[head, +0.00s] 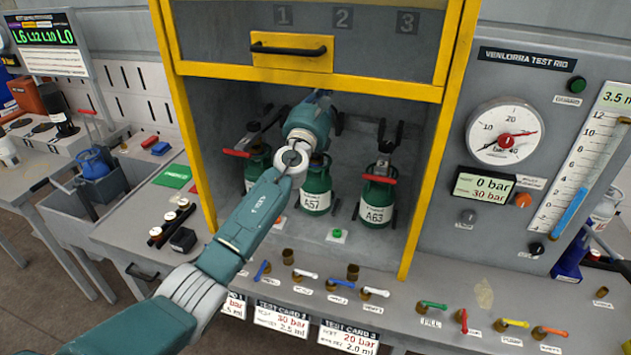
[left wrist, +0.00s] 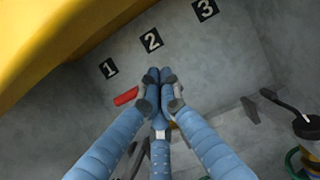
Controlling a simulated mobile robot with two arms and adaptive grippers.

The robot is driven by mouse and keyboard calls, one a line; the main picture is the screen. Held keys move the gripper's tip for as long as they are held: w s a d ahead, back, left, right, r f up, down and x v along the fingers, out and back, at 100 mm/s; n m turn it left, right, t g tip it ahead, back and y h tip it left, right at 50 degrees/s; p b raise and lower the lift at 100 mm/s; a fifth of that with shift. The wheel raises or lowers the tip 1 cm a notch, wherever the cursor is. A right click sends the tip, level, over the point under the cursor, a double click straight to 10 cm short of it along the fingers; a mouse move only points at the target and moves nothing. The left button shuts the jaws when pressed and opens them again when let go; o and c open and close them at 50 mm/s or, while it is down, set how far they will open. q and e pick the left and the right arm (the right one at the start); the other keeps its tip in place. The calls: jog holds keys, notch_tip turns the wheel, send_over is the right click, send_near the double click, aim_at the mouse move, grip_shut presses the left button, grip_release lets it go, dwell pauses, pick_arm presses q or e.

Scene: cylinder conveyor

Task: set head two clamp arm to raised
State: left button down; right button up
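The head two cylinder is the green one marked A57 (head: 316,190), standing in the middle of the bay. My left arm covers its top in the head view, so its clamp arm is hidden and I cannot tell its position. My left gripper (left wrist: 160,78) reaches into the bay; in the left wrist view its fingers are together at the tips, below the number 2 plate (left wrist: 151,40). I see nothing clearly held between them. A red grip (left wrist: 126,96) shows just left of the fingers. My right gripper is not in view.
Cylinder A63 (head: 377,197) stands at right with a red handle (head: 380,179); a red handle (head: 237,153) also shows at left. The yellow frame (head: 435,150) borders the bay. Colored valve levers line the front bench (head: 395,310). The test rig panel (head: 540,80) stands right.

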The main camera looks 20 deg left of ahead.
pick_arm(q)
jog(key=shift+w+r, duration=0.7)
jog(key=shift+r, duration=0.15)
